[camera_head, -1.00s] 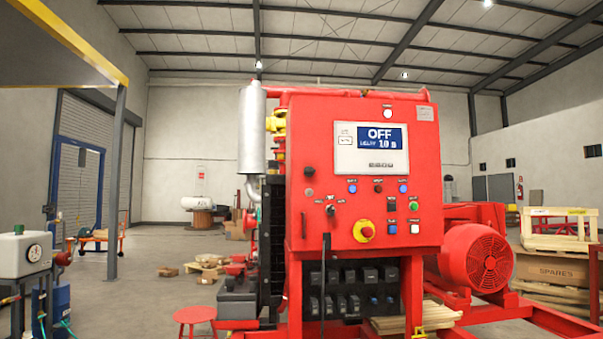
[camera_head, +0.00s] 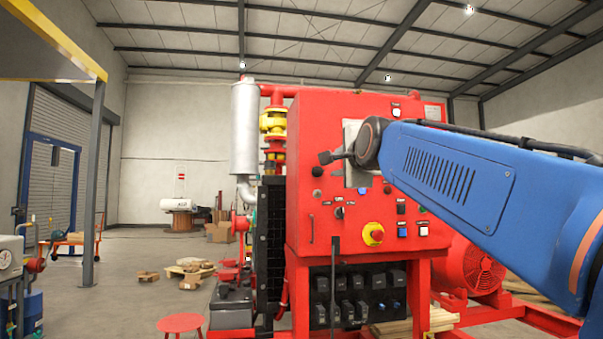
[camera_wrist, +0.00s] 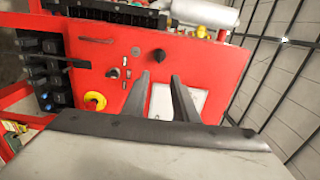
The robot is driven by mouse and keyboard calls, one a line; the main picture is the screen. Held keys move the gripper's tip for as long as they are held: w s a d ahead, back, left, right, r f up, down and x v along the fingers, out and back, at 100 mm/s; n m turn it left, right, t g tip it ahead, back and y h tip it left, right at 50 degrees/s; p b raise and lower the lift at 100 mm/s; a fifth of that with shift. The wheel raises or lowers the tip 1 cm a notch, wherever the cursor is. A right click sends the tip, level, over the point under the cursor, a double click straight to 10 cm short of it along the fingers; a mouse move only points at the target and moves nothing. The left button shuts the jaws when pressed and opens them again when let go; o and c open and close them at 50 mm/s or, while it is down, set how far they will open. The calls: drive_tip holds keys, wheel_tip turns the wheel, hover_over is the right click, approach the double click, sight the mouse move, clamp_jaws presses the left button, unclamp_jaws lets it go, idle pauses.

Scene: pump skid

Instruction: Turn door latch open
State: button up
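The red control cabinet (camera_head: 300,150) faces me with its door closed. A round black knob (camera_head: 318,171), which looks like the door latch, sits near the door's upper left edge; it also shows in the wrist view (camera_wrist: 160,56). A slim vertical handle (camera_head: 312,228) is lower on the same edge. My gripper (camera_head: 325,157) reaches across the panel from the right, its dark tip near the knob in the picture. In the wrist view my gripper's two fingers (camera_wrist: 160,75) are apart and empty, with the knob beyond the gap between their tips. I cannot tell any contact.
My blue arm hides the display and much of the cabinet's right side. A yellow and red emergency stop (camera_head: 373,234) and selector switches (camera_head: 341,212) are on the door. A red stool (camera_head: 181,322) stands at lower left. Floor farther left is partly open.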

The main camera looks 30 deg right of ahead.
sight(319, 171)
drive_tip(key=x, duration=1.7)
drive_tip(key=shift+w+f, duration=0.1)
drive_tip(key=shift+w, duration=0.1)
clamp_jaws()
